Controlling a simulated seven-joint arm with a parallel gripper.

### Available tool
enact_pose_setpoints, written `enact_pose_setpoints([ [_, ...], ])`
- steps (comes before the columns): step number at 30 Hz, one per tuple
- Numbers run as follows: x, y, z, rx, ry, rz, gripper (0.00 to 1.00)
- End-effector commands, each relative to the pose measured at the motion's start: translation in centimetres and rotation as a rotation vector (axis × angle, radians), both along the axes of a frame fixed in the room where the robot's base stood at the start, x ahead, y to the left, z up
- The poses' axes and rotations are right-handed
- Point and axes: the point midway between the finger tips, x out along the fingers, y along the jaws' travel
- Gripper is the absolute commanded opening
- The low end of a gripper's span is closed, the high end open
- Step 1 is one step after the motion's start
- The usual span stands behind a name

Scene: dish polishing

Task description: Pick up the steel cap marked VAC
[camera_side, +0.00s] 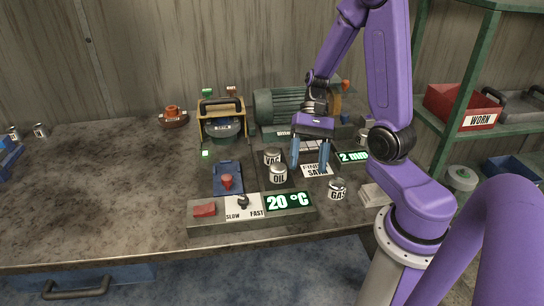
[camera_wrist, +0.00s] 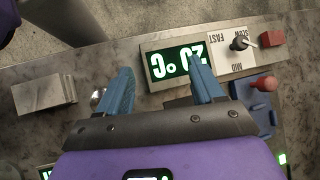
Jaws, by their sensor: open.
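The steel cap marked VAC (camera_side: 272,157) stands on the bench in the side view, just behind the cap marked OIL (camera_side: 278,175), which partly overlaps it. My gripper (camera_side: 309,162) is open and empty, to the right of the VAC cap, with its blue fingers pointing down above the bench. In the wrist view the fingers of my gripper (camera_wrist: 161,84) are spread apart with nothing between them. I cannot make out the VAC cap in that view.
A cap marked GAS (camera_side: 337,190) stands to the right. A control box with a 20 °C display (camera_side: 289,201) lies in front; the display also shows in the wrist view (camera_wrist: 176,65). A blue plate with a red knob (camera_side: 227,182) is left. The bench's left part is mostly clear.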

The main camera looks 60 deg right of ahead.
Motion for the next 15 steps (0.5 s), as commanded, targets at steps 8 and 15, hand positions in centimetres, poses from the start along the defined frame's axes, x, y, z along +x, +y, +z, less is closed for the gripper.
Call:
enact_pose_setpoints([
  [8,1.9,-3.2,-0.7,0.123,0.091,-0.425,0.67],
  [15,2.9,-6.6,-1.3,0.245,0.138,-0.785,0.67],
])
